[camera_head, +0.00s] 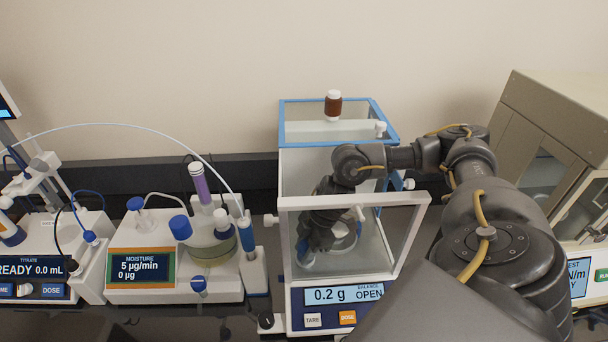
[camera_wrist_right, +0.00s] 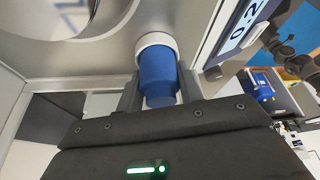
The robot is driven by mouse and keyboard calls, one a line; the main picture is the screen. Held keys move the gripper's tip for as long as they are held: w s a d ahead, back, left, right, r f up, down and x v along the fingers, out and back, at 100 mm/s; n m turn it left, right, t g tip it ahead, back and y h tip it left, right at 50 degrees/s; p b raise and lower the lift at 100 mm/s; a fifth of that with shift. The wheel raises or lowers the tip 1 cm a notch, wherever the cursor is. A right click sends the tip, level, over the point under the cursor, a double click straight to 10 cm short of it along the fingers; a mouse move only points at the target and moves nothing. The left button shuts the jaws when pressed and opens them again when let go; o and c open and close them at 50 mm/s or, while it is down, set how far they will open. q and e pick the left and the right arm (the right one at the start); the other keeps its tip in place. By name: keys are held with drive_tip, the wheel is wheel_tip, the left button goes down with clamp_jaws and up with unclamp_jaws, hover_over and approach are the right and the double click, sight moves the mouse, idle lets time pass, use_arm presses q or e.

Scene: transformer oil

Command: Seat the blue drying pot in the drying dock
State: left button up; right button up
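My right gripper (camera_head: 305,250) reaches down inside the glass-walled balance (camera_head: 350,328), behind its front pane. In the right wrist view its two fingers (camera_wrist_right: 160,95) lie close along both sides of a blue pot (camera_wrist_right: 158,75), apparently shut on it. A white ring (camera_wrist_right: 156,41) surrounds the pot's far end. I cannot tell whether the ring is part of the pot or a seat it stands in. In the head view the pot is mostly hidden by the gripper. I cannot identify the drying dock for certain. My left gripper is not in view.
The balance reads 0.2 g and OPEN; its glass walls and front frame (camera_head: 418,204) stand close around my right arm. A brown bottle (camera_head: 333,105) stands on top. A moisture unit (camera_head: 175,270) is at left, a beige cabinet (camera_head: 560,120) at right.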

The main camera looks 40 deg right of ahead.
drive_tip(key=o, duration=0.5)
drive_tip(key=shift+r, duration=0.15)
drive_tip(key=b+v, duration=0.2)
drive_tip(key=v, duration=0.8)
drive_tip(key=shift+d+r, duration=0.2)
drive_tip(key=shift+r, duration=0.05)
